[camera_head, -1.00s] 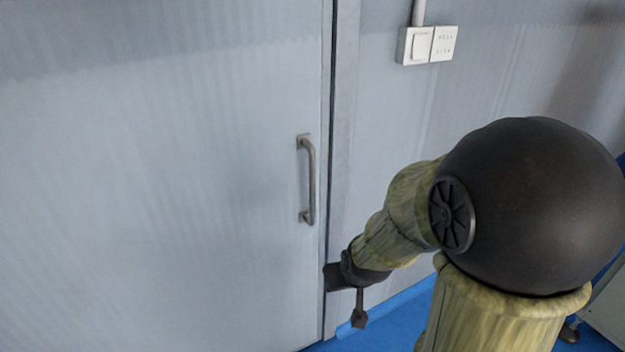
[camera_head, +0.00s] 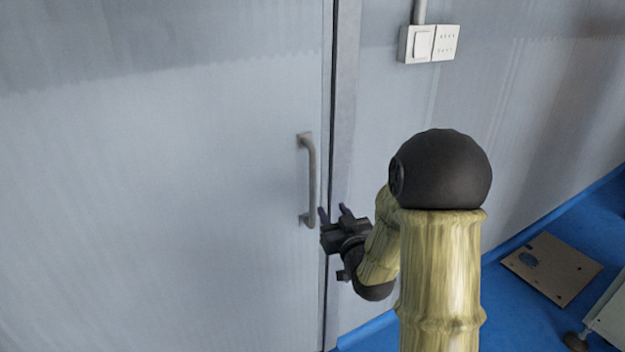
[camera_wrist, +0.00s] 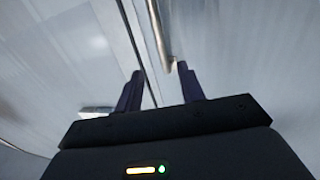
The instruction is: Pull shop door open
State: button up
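The shop door (camera_head: 160,180) is a pale grey panel filling the left of the head view, and it looks shut against its frame (camera_head: 345,110). Its handle (camera_head: 308,180) is a vertical grey metal bar near the door's right edge. My gripper (camera_head: 332,213) is at the lower end of the handle, slightly to its right. Its two dark fingers are apart and nothing is between them. In the wrist view the handle (camera_wrist: 160,35) lies ahead of the open fingers (camera_wrist: 160,85). Whether a finger touches it cannot be told.
A white switch and socket (camera_head: 428,44) sit on the wall right of the frame. A brown board (camera_head: 552,268) lies on the blue floor at the right, near the corner of a pale cabinet (camera_head: 608,318).

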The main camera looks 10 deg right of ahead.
aim_at(314, 178)
jog(key=shift+w, duration=0.1)
jog(key=w+p, duration=0.1)
jog(key=w, duration=0.4)
jog(key=w+a+p, duration=0.1)
jog(key=w+p, duration=0.1)
jog(key=w, duration=0.4)
jog(key=w+a+p, duration=0.1)
jog(key=w+p, duration=0.1)
jog(key=w, duration=0.4)
jog(key=shift+w, duration=0.1)
jog(key=shift+c, duration=0.2)
grip_shut()
